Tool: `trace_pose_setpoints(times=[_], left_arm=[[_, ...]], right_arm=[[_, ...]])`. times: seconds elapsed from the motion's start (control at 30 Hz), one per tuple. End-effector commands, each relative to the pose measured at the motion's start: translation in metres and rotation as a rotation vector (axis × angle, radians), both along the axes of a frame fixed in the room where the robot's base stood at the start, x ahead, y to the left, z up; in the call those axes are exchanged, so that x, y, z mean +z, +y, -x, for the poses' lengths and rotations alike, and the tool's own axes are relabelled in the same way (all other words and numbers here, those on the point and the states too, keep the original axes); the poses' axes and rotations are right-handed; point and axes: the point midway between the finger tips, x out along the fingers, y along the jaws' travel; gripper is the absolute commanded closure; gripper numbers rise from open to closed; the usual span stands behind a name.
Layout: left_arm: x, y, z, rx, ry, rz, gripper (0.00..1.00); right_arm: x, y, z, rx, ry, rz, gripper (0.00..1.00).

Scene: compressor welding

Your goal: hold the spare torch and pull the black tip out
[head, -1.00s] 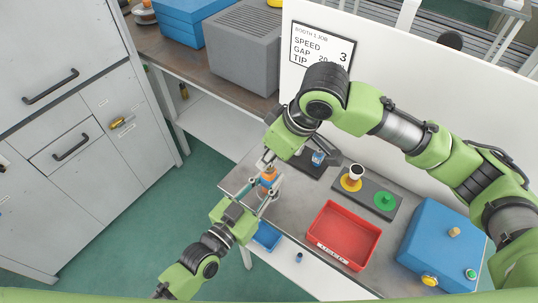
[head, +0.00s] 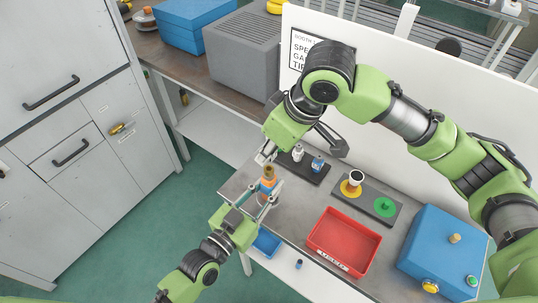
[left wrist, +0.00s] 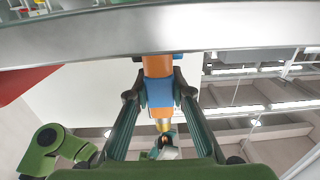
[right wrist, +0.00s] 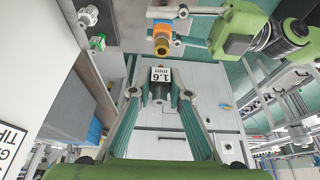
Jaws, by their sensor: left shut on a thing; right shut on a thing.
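The spare torch (head: 268,184), orange with a blue band, stands upright near the table's left edge. My left gripper (head: 267,197) is shut around its body. The torch's brass end (head: 268,171) points up and is bare; it also shows in the right wrist view (right wrist: 162,46). My right gripper (head: 265,153) is just above it. In the right wrist view my right gripper (right wrist: 159,97) is shut on the black tip (right wrist: 158,92), which carries a white "1.6 mm" label. A gap shows between tip and torch. In the head view the tip is mostly hidden.
A dark holder plate (head: 310,172) carries white and blue-topped pieces. Right of it are a plate with yellow and green spots (head: 366,200), a red tray (head: 344,238) and a blue box (head: 440,245). A white panel (head: 430,110) stands behind.

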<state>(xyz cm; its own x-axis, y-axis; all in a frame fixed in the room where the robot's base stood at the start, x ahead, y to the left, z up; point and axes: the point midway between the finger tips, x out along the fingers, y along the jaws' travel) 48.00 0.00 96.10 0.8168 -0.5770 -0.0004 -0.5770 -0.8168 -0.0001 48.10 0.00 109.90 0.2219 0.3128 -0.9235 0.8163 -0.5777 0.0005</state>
Motion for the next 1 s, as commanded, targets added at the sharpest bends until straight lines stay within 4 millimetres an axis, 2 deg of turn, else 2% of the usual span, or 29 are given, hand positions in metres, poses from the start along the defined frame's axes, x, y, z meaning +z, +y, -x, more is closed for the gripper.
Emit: trace_pose_setpoints(times=[0.43,0.83,1.0], left_arm=[[0.0,0.0,0.0,0.0,0.0,0.0,1.0],[0.0,0.0,0.0,0.0,0.0,0.0,1.0],[0.0,0.0,0.0,0.0,0.0,0.0,1.0]], right_arm=[[0.006,0.0,0.0,0.0,0.001,-0.001,1.0],[0.036,0.001,0.0,0.0,-0.001,-0.002,1.0],[0.043,0.0,0.001,0.0,0.001,0.0,1.0]])
